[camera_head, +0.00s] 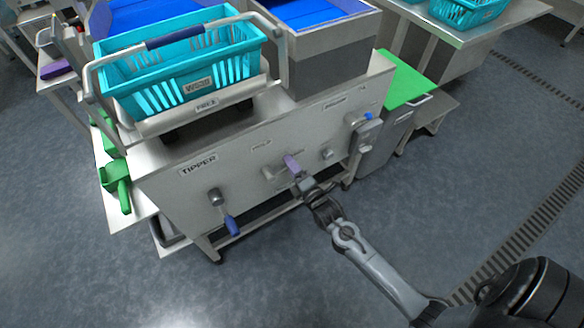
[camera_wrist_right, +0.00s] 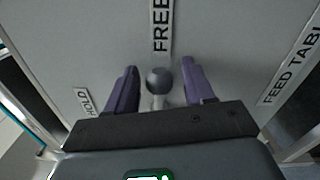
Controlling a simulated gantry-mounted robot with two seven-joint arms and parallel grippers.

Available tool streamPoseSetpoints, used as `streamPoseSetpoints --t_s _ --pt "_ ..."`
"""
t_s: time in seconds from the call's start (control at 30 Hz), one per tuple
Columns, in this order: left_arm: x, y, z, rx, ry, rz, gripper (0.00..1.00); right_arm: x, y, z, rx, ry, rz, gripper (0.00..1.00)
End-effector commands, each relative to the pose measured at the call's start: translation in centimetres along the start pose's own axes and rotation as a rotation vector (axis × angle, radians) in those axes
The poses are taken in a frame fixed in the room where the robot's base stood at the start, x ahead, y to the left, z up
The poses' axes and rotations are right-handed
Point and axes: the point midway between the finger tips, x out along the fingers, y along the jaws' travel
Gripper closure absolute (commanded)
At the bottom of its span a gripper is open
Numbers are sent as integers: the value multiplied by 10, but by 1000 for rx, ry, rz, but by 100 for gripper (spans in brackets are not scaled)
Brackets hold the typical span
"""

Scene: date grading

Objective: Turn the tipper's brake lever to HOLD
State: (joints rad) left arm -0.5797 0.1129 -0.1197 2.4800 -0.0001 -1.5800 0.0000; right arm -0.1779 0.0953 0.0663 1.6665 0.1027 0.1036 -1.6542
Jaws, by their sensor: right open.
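The tipper's grey front panel (camera_head: 165,195) carries a TIPPER label (camera_head: 198,164). In the right wrist view the brake lever's round dark knob (camera_wrist_right: 158,80) stands between my right gripper's purple fingers (camera_wrist_right: 160,68), with a gap on each side. Its pale shaft shows below the knob. The FREE label (camera_wrist_right: 160,28) is just above the knob, and the HOLD label (camera_wrist_right: 87,102) is to the left, outside the left finger. In the head view my right gripper (camera_head: 294,171) is at the panel's middle, open, and hides most of the lever. My left gripper is not in view.
A blue-handled lever (camera_head: 231,225) hangs left on the panel, and a blue-tipped control (camera_head: 367,117) is at its right. A turquoise crate (camera_head: 130,99) sits above the panel. A green scoop (camera_head: 117,172) is at the left. The floor in front is clear.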

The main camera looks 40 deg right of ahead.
Motion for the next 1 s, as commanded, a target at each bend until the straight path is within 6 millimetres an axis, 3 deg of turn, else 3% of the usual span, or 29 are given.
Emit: streamPoseSetpoints --t_s 0.27,0.6,1.0 --pt "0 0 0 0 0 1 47 1 0 0 0 0 -1 49" --pt "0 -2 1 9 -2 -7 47 0 0 0 0 0 -1 100" --pt "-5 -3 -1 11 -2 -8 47 1 3 1 -19 0 -1 100"
